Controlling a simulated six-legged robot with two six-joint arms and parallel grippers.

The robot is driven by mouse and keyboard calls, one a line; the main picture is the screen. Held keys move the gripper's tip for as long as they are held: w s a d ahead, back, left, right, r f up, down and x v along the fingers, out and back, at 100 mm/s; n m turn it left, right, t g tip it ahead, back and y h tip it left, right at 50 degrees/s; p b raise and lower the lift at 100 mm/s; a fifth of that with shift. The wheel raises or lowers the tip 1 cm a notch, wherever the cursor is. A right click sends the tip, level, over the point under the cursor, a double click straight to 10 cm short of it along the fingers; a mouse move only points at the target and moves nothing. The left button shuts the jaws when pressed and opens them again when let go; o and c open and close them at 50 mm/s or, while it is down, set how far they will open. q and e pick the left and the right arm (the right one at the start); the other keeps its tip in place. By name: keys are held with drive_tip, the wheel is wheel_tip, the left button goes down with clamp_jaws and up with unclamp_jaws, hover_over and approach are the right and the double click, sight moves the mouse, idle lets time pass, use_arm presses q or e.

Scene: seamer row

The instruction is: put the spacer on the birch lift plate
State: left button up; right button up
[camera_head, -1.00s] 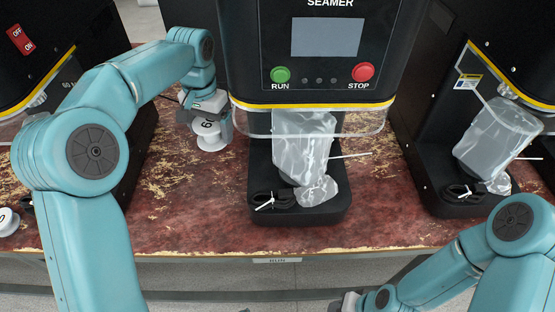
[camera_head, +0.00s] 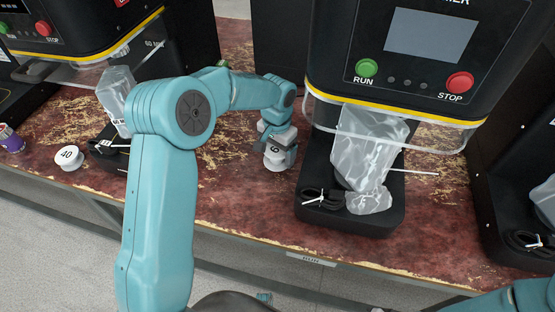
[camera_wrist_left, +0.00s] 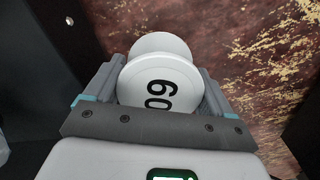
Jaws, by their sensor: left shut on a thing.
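My left gripper (camera_head: 276,150) is shut on a white spool-shaped spacer marked 60 (camera_head: 275,160), left of the middle machine's black base. In the left wrist view, the spacer (camera_wrist_left: 160,88) sits upright between the two grey fingers (camera_wrist_left: 158,95), its marked top facing the camera. I cannot tell whether its lower flange touches the bench. A second white spacer, marked 40 (camera_head: 69,158), stands on the bench at the left. I cannot make out a birch lift plate. My right gripper is out of the picture; only part of that arm shows at the lower right.
The middle seamer (camera_head: 415,50) has a black base (camera_head: 345,222) with a clear-wrapped item (camera_head: 370,150), a cable bundle and a white stick. Another seamer (camera_head: 75,35) stands left, with a purple-banded object (camera_head: 9,138) near it. Worn red bench (camera_head: 235,205) lies free between machines.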

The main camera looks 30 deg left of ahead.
use_arm(q)
wheel_tip(320, 180, down, 4)
drive_tip(key=shift+r, duration=0.1)
drive_tip(key=shift+s+b, duration=0.1)
drive_tip(key=shift+b, duration=0.2)
drive_tip(key=o, duration=1)
drive_tip(key=shift+c, duration=0.2)
